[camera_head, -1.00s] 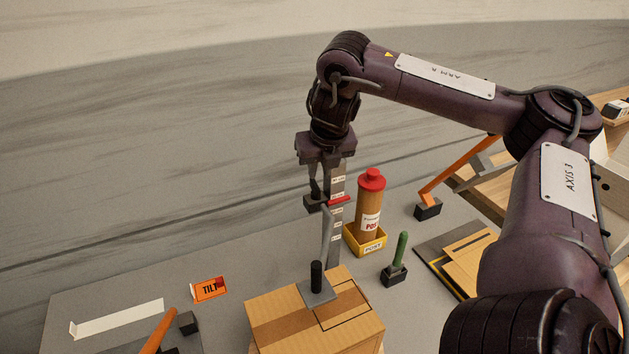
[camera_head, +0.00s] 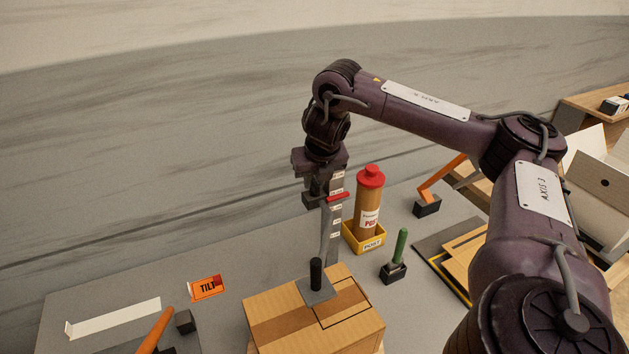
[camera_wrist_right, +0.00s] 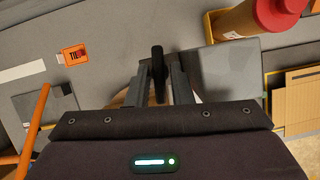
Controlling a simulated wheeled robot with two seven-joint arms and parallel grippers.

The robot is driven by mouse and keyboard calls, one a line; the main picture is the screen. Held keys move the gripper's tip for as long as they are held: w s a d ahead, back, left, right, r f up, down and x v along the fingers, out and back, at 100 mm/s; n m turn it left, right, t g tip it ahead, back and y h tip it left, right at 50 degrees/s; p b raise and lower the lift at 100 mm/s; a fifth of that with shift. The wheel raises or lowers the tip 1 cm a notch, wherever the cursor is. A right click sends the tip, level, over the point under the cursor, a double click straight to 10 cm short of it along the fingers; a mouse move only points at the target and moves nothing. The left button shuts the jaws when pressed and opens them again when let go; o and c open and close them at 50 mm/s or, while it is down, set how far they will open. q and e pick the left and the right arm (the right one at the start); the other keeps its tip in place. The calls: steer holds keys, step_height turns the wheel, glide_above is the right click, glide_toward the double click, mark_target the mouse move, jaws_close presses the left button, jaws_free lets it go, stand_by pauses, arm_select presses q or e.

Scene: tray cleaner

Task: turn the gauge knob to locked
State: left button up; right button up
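The gauge is an upright grey post (camera_head: 336,228) with white labels and a red marker (camera_head: 338,197), standing behind the cardboard box in the head view. My right gripper (camera_head: 313,200) points down beside the post's upper part, on its left. In the right wrist view, my right gripper's two fingers (camera_wrist_right: 161,80) stand apart. The knob's setting cannot be read. My left gripper is not in view.
A cardboard box (camera_head: 270,318) with a black upright handle (camera_head: 316,272) is in front. A red-capped canister (camera_head: 369,200) stands in a yellow holder right of the post. A green-handled lever (camera_head: 400,247) and an orange TILT sign (camera_head: 208,288) are nearby.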

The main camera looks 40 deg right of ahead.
steer(key=shift+c, duration=0.3)
jaws_close()
steer(key=shift+m, duration=0.4)
steer(key=m, duration=0.1)
steer(key=m+h+p, duration=0.1)
steer(key=shift+w+a+r+m+g, duration=0.1)
steer(key=shift+w+r+m+g, duration=0.05)
steer(key=shift+m+g, duration=0.2)
steer(key=m+g+h, duration=0.1)
steer(key=m, duration=0.3)
steer(key=shift+w+a+m, duration=0.1)
steer(key=shift+m, duration=0.15)
steer(key=m+g, duration=0.2)
steer(key=m, duration=0.2)
steer(key=shift+w+m+h, duration=0.1)
steer(key=shift+m+h, duration=0.2)
steer(key=shift+h, duration=0.1)
steer(key=shift+m+g, duration=0.75)
steer(key=shift+m, duration=1.15)
